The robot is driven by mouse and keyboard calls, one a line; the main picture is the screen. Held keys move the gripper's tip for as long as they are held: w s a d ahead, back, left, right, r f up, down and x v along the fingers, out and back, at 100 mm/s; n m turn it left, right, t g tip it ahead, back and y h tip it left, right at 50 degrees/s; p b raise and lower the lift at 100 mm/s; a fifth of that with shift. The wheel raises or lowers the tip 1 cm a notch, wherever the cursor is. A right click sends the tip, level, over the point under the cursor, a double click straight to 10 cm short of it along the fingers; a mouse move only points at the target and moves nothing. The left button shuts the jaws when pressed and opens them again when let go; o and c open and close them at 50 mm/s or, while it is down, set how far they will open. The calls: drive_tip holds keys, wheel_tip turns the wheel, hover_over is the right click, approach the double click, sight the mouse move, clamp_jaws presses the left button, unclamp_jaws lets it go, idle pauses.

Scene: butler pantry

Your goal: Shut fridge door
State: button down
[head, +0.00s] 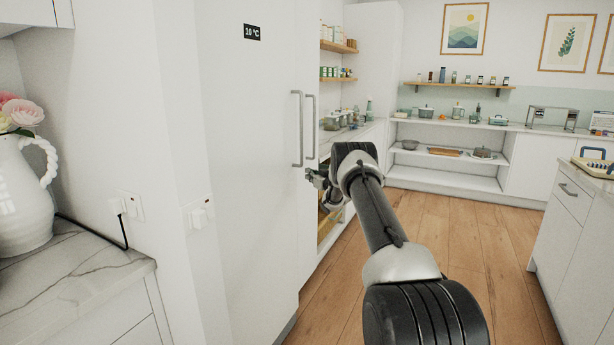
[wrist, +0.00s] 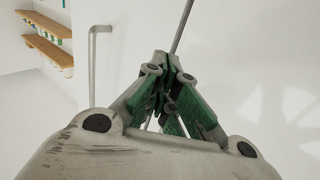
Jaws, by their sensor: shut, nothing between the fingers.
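The fridge is a tall white unit whose door front (head: 250,150) fills the left middle of the head view, with a small black "10 °C" display (head: 252,32) near its top. Two upright grey handles stand side by side at its right edge, the left one (head: 297,130) and the right one (head: 311,125). I cannot tell how far the door stands from its frame. My gripper (head: 312,177) is shut and empty, just below the handles. In the wrist view its green fingers (wrist: 173,65) meet in front of a white panel, right of one grey handle (wrist: 93,70); a thin grey line runs above the fingertips.
Open wooden shelves (head: 338,46) with jars stand beyond the fridge. A white counter (head: 440,122) runs along the back wall. A cabinet (head: 575,215) is at right. A vase of flowers (head: 25,200) stands on the left counter. The wooden floor (head: 480,240) is clear.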

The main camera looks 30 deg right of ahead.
drive_tip(key=s+d, duration=0.5)
drive_tip(key=s, duration=0.2)
drive_tip(key=shift+s+f, duration=0.15)
drive_tip(key=shift+f, duration=0.1)
